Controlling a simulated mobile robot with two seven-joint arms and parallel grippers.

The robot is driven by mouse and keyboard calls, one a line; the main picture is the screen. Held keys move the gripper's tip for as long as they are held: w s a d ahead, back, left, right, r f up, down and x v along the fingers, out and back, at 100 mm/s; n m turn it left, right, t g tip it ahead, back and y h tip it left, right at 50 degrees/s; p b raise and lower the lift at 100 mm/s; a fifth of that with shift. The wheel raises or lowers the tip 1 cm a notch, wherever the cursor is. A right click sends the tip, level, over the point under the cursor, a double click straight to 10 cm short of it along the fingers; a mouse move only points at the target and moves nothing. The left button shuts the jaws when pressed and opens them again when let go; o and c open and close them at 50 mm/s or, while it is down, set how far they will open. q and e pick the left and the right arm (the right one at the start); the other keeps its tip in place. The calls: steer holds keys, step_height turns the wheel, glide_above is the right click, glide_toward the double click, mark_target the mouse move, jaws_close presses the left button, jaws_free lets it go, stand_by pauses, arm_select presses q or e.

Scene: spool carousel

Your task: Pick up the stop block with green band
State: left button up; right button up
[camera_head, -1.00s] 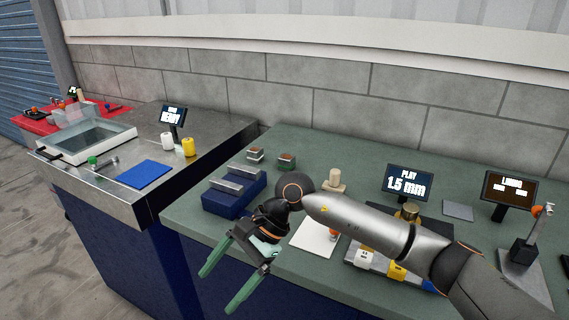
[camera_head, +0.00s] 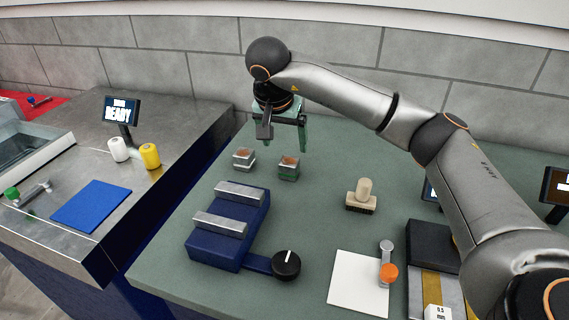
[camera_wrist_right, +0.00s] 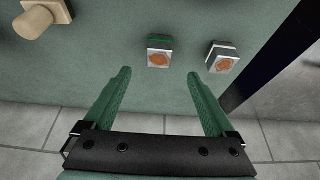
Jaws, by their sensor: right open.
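The stop block with green band (camera_head: 289,168) stands on the green bench, a small block with an orange-brown top. In the right wrist view the green-banded block (camera_wrist_right: 159,52) lies just beyond the fingertips, in line with the gap between them. A similar block with a pale band (camera_head: 244,159) stands to its left in the head view; in the wrist view that pale-banded block (camera_wrist_right: 222,57) is to the right. My right gripper (camera_head: 285,136) is open, empty and pointing down, above the green-banded block. My left gripper is not in view.
A blue fixture with two metal bars (camera_head: 215,247) and a black knob (camera_head: 286,263) is in front of the blocks. A wooden brush (camera_head: 362,196) stands to the right. A white sheet (camera_head: 352,285) lies nearer. The wall is close behind the blocks.

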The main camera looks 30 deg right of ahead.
mark_target(289, 161)
steer(key=x, duration=1)
steer(key=shift+f, duration=0.2)
jaws_close()
stand_by(0.4)
steer(key=shift+r, duration=0.15)
